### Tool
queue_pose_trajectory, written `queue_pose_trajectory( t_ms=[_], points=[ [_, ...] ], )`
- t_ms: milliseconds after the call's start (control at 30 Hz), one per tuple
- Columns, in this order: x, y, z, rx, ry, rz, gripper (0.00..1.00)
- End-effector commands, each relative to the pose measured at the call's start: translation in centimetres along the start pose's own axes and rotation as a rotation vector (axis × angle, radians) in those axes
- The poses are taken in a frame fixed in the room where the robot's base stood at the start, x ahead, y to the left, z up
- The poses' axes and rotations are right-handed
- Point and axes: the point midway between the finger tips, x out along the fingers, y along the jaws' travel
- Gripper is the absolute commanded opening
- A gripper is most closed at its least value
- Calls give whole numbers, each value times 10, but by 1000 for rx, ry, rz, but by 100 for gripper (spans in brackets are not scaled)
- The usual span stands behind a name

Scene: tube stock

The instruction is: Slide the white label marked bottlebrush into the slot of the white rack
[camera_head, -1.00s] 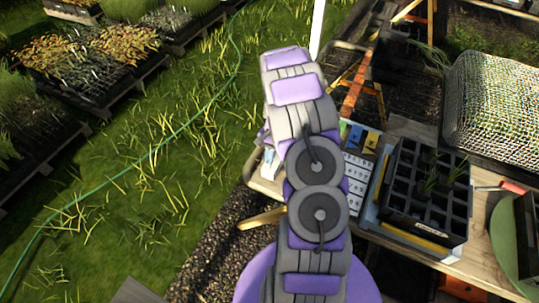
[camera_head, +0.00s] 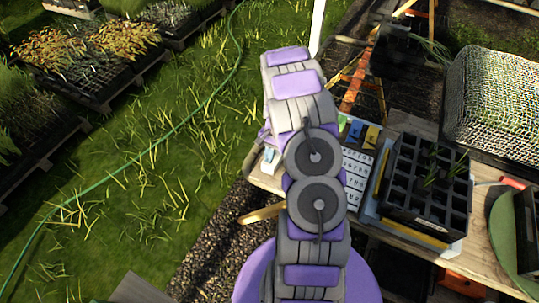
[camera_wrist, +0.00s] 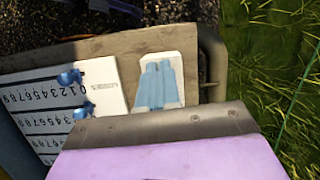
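In the wrist view, a flat white piece (camera_wrist: 104,84) with a small dark line of print lies on the wooden bench; the print is too small to read. It may be the bottlebrush label. Beside it on the right is a white holder (camera_wrist: 146,60) with light blue upright-looking strips in it; I cannot tell whether this is the rack, and no slot is clear. My gripper (camera_wrist: 160,128) shows as a grey bolted edge and purple body across the bottom, close above both. Its fingertips and anything between them are not clear. In the head view my arm hides the gripper.
White sheets of printed letters and digits (camera_wrist: 45,115) lie left of the white piece, with blue clips (camera_wrist: 70,78) near them. In the head view, a black cell tray (camera_head: 400,205) and a wire-mesh cover (camera_head: 495,90) stand right. Grass lies left, with a green hose (camera_head: 150,150).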

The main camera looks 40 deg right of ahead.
Motion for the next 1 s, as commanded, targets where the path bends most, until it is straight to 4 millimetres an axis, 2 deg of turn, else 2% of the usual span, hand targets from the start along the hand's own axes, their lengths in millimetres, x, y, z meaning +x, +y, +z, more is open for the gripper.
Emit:
queue_pose_trajectory(
  t_ms=[400,733,1000],
  points=[
    [5,0,-1,0,-2,0,0],
    [5,0,-1,0,-1,0,32],
    [3,0,-1,0,0,0,32]
  ],
)
